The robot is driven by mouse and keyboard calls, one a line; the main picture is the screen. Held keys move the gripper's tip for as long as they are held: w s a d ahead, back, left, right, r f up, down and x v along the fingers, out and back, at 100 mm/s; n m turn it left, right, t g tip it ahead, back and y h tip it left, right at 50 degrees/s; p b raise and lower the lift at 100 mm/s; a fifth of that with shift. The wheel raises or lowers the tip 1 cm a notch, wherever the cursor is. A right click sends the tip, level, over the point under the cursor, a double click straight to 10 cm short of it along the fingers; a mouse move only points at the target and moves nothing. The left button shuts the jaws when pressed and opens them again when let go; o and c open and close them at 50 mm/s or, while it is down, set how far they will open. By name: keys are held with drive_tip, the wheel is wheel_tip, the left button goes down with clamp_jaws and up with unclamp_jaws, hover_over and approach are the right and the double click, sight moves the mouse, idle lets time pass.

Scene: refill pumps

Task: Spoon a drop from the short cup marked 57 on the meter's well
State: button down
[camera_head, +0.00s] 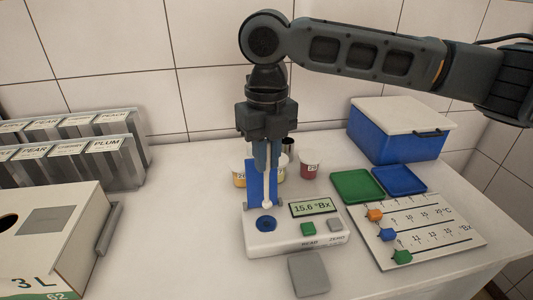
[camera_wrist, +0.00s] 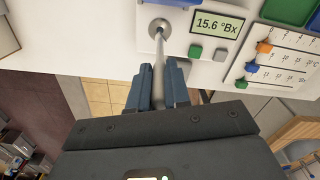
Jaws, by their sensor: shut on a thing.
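My gripper (camera_head: 267,165) is shut on the handle of a pale spoon (camera_head: 268,189), which points downward. The spoon also shows in the wrist view (camera_wrist: 158,62), its bowl end over the round well; I cannot tell whether it touches. I cannot make out a 57 on any cup.
Right of the meter lies a slider board (camera_head: 440,242) with orange, blue and green sliders. Green (camera_head: 356,186) and blue (camera_head: 400,180) trays and a blue box (camera_head: 390,135) stand behind it. A grey pad (camera_head: 309,274) lies in front. A 3 L carton (camera_head: 50,240) and labelled rack (camera_head: 120,165) stand left.

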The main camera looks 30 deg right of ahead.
sight(267, 175)
drive_tip(key=shift+f+b, duration=1.85)
drive_tip(key=shift+f, duration=0.55)
